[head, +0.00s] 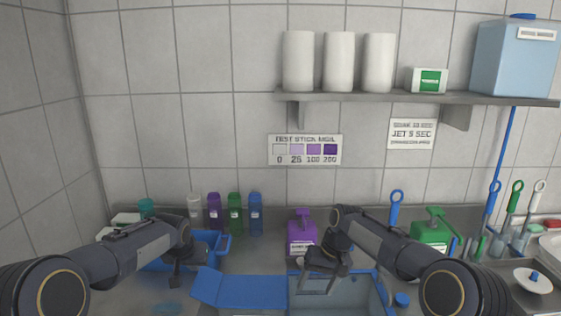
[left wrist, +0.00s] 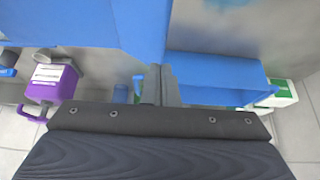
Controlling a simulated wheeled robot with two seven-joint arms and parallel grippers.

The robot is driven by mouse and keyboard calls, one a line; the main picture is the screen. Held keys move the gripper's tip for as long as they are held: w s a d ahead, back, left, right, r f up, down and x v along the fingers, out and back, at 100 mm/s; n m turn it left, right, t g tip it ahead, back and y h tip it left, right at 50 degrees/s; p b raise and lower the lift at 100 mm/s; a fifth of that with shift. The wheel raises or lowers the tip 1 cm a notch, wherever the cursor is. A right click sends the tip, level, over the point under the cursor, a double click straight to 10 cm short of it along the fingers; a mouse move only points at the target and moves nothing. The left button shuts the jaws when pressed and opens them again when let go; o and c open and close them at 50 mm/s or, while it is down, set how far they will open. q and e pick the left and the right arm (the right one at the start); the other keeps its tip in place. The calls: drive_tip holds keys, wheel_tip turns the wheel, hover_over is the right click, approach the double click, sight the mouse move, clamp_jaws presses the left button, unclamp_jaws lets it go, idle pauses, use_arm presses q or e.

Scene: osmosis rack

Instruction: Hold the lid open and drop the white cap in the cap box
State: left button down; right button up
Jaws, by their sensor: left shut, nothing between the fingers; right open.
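A blue-rimmed box (head: 381,291) with a grey inside stands at the front, right of centre. A flat blue panel, which looks like an open lid (head: 245,291), lies to its left. My left gripper (head: 176,280) is shut and empty, left of the panel and in front of a blue bin; its fingers (left wrist: 166,86) show between blue surfaces in the left wrist view. My right gripper (head: 322,284) is open above the blue-rimmed box. I cannot make out a white cap, and nothing shows clearly between the right fingers.
A blue bin (head: 222,244) stands at the left. Several coloured bottles (head: 235,214), a purple jug (head: 301,236) and a green jug (head: 430,232) line the back. A small blue cap (head: 402,299) sits right of the box. A shelf (head: 390,97) hangs above.

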use_arm(q)
drive_tip(key=shift+a+r, duration=0.1)
drive_tip(key=shift+r, duration=1.15)
